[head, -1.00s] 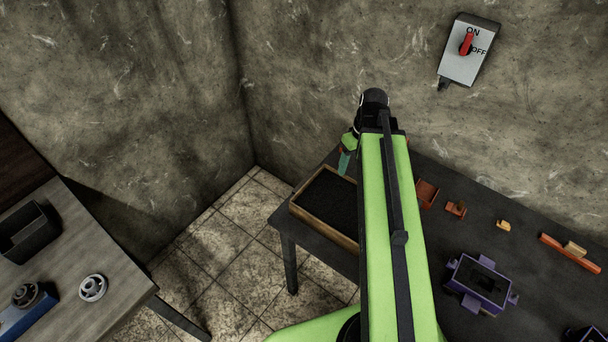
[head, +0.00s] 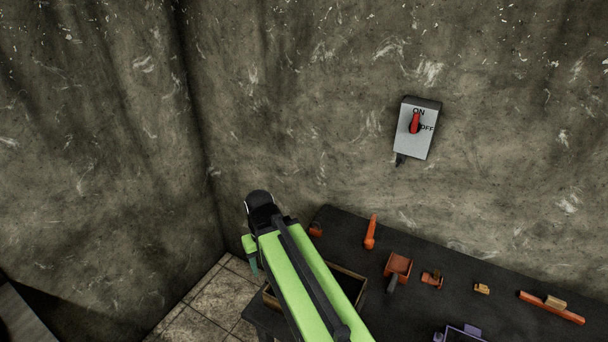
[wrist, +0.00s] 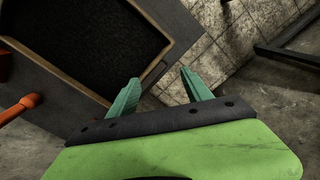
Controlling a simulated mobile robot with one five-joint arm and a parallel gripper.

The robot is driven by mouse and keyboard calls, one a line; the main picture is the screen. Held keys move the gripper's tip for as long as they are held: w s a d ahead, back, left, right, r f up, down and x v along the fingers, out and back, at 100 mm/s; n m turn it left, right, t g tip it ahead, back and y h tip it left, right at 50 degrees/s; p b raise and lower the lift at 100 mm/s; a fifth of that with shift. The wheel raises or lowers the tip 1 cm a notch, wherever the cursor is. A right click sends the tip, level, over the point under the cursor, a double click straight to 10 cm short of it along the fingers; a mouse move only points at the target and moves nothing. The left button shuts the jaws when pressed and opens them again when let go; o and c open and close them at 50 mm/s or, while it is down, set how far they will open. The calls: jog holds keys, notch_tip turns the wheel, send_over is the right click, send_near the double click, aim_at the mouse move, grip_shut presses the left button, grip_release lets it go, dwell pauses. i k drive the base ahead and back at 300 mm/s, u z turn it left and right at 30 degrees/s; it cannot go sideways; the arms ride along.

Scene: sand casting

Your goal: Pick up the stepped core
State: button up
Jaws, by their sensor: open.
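My gripper (wrist: 160,76) is open and empty, its two teal fingers apart in the wrist view. It hangs near the sand tray's edge, over the gap between table and floor. In the head view only a teal finger (head: 254,265) shows beside my green arm. I cannot tell for sure which piece is the stepped core. Candidates on the dark table are a small yellow-orange block (head: 482,289), an orange holder with a brownish piece (head: 432,279), and a tan block (head: 555,301) on a long orange bar (head: 540,307). All lie right of my gripper, well away from it.
A wooden tray of dark sand (wrist: 160,42) stands at the table's left end, partly behind my arm. An orange box (head: 398,264) and an upright orange tool (head: 371,233) stand on the table. A purple frame (head: 462,332) is cut off below. A switch box (head: 416,128) hangs on the wall.

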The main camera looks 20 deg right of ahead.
aim_at(480, 288)
jog(key=z, duration=2.2)
jog(key=k, duration=0.7)
jog(key=u, duration=0.05)
jog(key=i, duration=0.7)
jog(key=z, duration=0.05)
